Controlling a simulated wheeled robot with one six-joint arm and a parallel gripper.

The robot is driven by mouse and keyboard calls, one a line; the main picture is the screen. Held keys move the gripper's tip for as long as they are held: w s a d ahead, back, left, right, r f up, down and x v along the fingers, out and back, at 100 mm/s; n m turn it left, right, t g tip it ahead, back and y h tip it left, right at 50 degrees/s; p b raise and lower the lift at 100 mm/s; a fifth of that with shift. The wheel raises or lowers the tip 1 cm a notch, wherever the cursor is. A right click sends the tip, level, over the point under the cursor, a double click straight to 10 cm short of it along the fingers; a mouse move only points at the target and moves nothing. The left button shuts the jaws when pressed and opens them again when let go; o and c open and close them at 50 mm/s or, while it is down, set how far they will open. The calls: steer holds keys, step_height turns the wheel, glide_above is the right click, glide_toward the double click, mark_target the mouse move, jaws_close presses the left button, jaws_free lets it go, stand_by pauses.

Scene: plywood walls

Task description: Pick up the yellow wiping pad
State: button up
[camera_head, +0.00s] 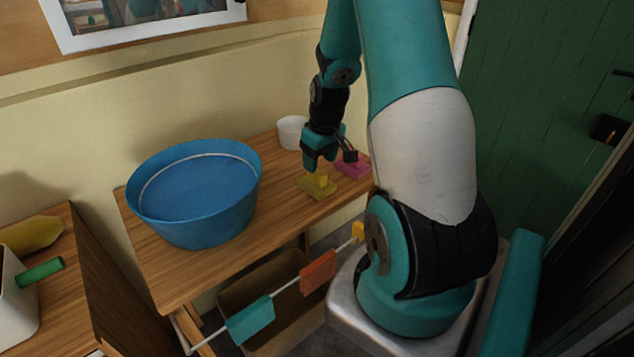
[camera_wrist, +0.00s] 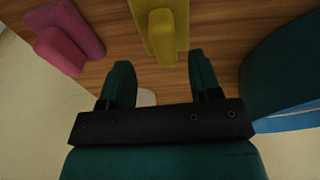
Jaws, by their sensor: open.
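The yellow wiping pad (camera_head: 320,186) lies on the wooden table, a flat base with a raised grip block on top. In the wrist view the yellow pad (camera_wrist: 161,30) is at the top, ahead of and roughly centred between my fingertips. My gripper (camera_head: 317,163) points down above the pad in the head view, close to it. In the wrist view my gripper (camera_wrist: 160,75) is open, with its two fingers spread and nothing between them. Whether a finger touches the pad cannot be told.
A pink pad (camera_head: 352,166) lies beside the yellow one; it also shows in the wrist view (camera_wrist: 65,38). A blue basin (camera_head: 195,215) stands left on the table (camera_head: 265,222). A white cup (camera_head: 291,133) stands behind. Cloths hang on a front rail (camera_head: 285,289).

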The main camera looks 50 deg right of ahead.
steer(key=f, duration=0.4)
steer(key=shift+w+a+f, duration=0.2)
steer(key=shift+w+f, duration=0.1)
steer(key=shift+c, duration=0.4)
steer(key=c, duration=0.9)
step_height(320, 180, up, 20)
steer(key=shift+r, duration=0.1)
